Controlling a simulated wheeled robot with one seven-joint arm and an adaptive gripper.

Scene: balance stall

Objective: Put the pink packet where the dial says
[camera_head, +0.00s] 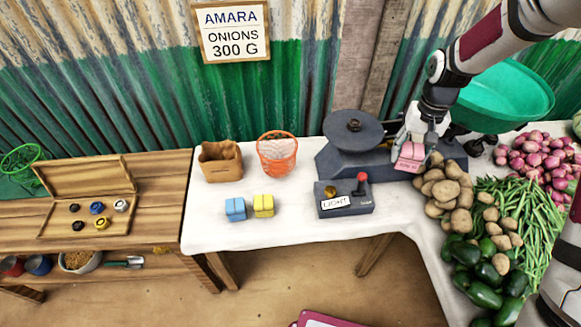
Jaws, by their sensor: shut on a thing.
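My gripper (420,138) is shut on the pink packet (411,155). It holds the packet in front of the right part of the grey balance (330,158), near the potatoes; whether the packet touches anything below is unclear. The balance has a dark round plate (345,122) on its left and a large green pan (510,88) at the right, partly behind my arm. A dark control box (355,207) in front has a red-knobbed lever, a brass-coloured button and a white label that appears to read "LIGHT".
A brown open container (221,161) and an orange mesh basket (277,154) stand at the table's back left. Blue (235,209) and yellow (263,206) packets lie before them. Potatoes (447,190), beans and green vegetables crowd the right. A sign (232,30) reads "AMARA ONIONS 300 G".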

